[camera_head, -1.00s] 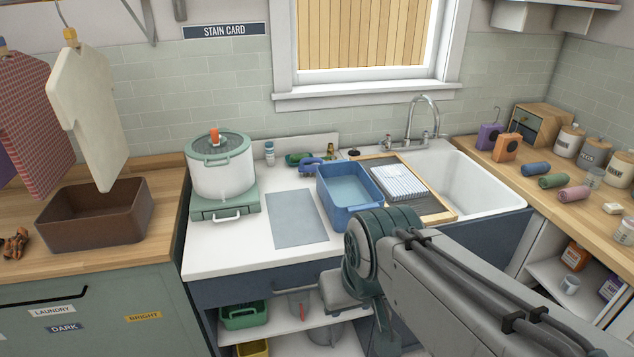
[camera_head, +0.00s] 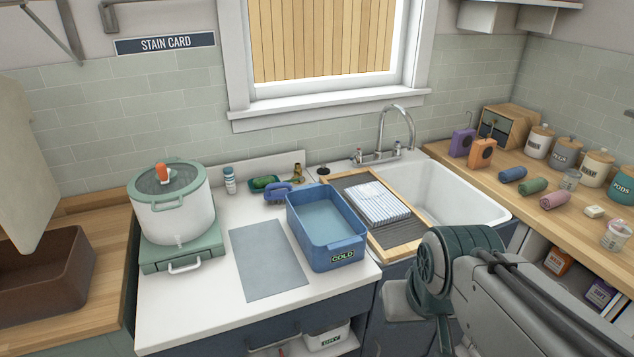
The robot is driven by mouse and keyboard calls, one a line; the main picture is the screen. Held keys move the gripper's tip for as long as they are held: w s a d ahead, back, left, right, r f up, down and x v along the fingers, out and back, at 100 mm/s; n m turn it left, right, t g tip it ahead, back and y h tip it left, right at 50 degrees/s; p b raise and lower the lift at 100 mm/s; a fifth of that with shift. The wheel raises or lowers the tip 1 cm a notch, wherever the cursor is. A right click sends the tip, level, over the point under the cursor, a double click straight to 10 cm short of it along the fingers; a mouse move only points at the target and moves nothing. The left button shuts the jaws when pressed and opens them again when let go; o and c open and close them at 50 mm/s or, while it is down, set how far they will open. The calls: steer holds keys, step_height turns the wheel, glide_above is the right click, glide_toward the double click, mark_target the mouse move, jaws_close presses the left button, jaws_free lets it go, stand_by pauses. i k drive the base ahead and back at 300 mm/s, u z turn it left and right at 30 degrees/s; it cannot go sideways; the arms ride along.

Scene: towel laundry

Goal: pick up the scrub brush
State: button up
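A blue-violet object with a looped handle, which looks like the scrub brush (camera_head: 277,192), lies on the white counter. It is just left of the blue tub marked COLD (camera_head: 327,252) and in front of a small green item in a dish (camera_head: 265,182). Its bristles cannot be made out. My arm comes in from the lower right, its bent joint in front of the sink cabinet. The fingers of my gripper do not show, and nothing of mine touches the brush.
A white pot (camera_head: 172,205) on a green base stands at left, beside a flat grey mat (camera_head: 268,260). A striped folded towel (camera_head: 376,203) lies on a wood-framed rack (camera_head: 413,240) by the sink (camera_head: 460,195). A brown bin (camera_head: 45,280) is at far left.

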mark_target(268, 195)
steer(key=u, duration=0.05)
steer(key=i, duration=1)
steer(key=u, duration=0.65)
